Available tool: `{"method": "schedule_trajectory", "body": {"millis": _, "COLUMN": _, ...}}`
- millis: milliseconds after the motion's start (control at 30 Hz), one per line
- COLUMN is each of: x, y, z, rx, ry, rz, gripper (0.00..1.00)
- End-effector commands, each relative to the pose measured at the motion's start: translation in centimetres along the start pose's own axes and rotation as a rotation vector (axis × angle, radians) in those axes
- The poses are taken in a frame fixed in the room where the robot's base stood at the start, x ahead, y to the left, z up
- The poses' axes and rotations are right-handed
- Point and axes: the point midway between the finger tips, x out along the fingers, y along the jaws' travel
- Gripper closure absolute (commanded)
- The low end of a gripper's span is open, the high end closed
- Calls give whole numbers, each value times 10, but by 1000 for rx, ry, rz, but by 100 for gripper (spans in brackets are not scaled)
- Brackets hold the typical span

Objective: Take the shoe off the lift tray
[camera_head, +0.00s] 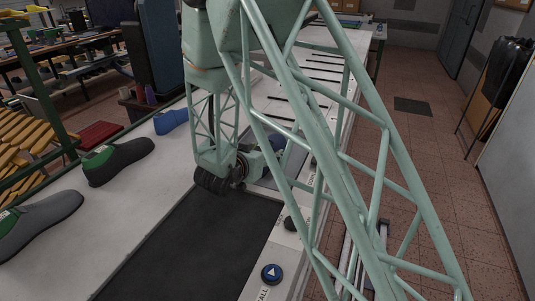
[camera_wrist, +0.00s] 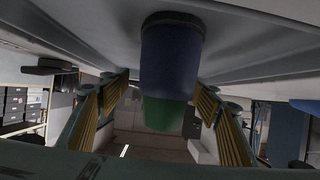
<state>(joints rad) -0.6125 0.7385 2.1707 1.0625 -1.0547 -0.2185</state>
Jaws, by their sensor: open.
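In the wrist view a dark blue shoe-like object (camera_wrist: 172,60) with a green end hangs down from the pale grey surface at the top, in a picture that looks upside down. My gripper (camera_wrist: 160,112) is open, with one yellow-padded finger on each side of this object. I see no clear contact between pads and object. In the head view my gripper (camera_head: 268,160) is low over the far end of the dark panel, largely hidden by my arm. A bit of blue (camera_head: 277,141) shows beside it, probably the same object. The lift tray cannot be made out clearly.
A grey shoe (camera_head: 40,222), a black shoe with a green collar (camera_head: 118,160) and a blue last (camera_head: 170,121) stand on the bench's left side. A dark panel (camera_head: 190,250) lies bare in front.

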Motion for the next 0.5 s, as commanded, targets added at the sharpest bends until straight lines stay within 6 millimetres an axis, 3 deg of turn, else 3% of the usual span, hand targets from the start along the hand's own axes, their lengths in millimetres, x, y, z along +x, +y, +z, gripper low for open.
{"method": "schedule_trajectory", "body": {"millis": 200, "x": 25, "y": 0, "z": 2, "rx": 0, "ry": 0, "rz": 2, "gripper": 43}}
{"method": "schedule_trajectory", "body": {"millis": 500, "x": 35, "y": -1, "z": 1, "rx": -1, "ry": -1, "rz": 0, "gripper": 43}}
